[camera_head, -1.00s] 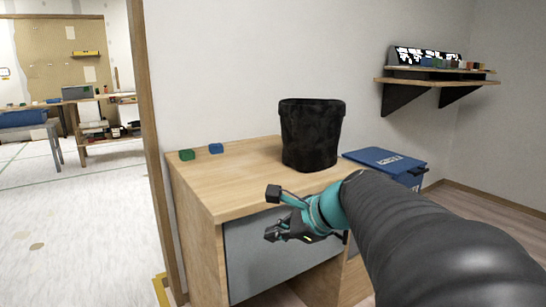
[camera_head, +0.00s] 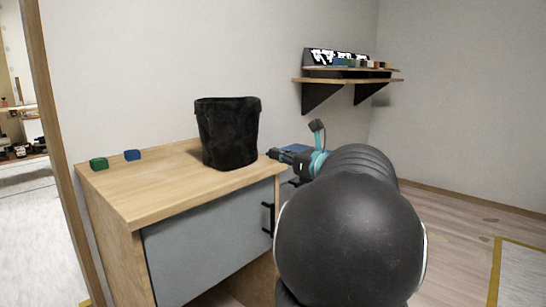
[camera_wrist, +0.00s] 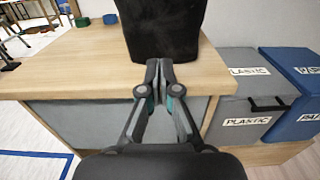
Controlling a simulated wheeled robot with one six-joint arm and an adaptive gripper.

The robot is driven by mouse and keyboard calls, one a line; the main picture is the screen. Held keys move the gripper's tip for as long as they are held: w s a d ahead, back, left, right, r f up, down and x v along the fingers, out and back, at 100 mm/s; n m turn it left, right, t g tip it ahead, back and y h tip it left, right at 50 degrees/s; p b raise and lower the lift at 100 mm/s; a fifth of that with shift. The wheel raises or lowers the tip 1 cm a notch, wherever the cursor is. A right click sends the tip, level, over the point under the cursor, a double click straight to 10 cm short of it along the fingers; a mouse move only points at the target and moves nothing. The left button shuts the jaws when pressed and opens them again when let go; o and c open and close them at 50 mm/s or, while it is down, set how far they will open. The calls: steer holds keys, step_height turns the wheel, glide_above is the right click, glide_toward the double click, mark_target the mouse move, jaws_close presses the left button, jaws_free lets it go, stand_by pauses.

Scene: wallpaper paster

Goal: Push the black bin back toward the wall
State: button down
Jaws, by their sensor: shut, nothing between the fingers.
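The black bin (camera_head: 228,135) stands upright on the right part of the wooden cabinet top (camera_head: 150,195). In the wrist view the bin (camera_wrist: 160,25) is straight beyond my fingertips, and its upper part is cut off. My gripper (camera_head: 274,155) is to the right of the bin in the head view, at the cabinet top's right edge. In the wrist view my gripper (camera_wrist: 158,68) is shut and empty, with its tips close to the lower part of the bin. I cannot tell whether they touch it. The white wall (camera_head: 130,70) rises behind the cabinet.
A green block (camera_head: 98,164) and a blue block (camera_head: 132,155) lie at the top's left end. A grey PLASTIC bin (camera_wrist: 238,90) and a blue bin (camera_wrist: 295,95) stand beside the cabinet. A wall shelf (camera_head: 345,81) hangs at the right.

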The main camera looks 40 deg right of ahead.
mark_target(243, 145)
steer(key=w, duration=0.7)
steer(key=w+a, duration=0.1)
steer(key=w, duration=0.3)
steer(key=w+p, duration=0.1)
steer(key=w, duration=0.5)
steer(key=w+a+p, duration=0.1)
steer(key=w+p, duration=0.1)
steer(key=w, duration=0.5)
steer(key=w+p, duration=0.2)
steer(key=w, duration=0.5)
steer(key=shift+w+a, duration=0.15)
steer(key=shift+a, duration=0.15)
steer(key=shift+s+f, duration=0.1)
steer(key=shift+s, duration=0.2)
steer(key=s, duration=0.4)
steer(key=s+b, duration=0.1)
steer(key=s, duration=0.4)
steer(key=s+d+b, duration=0.1)
steer(key=s, duration=0.3)
steer(key=shift+s, duration=0.2)
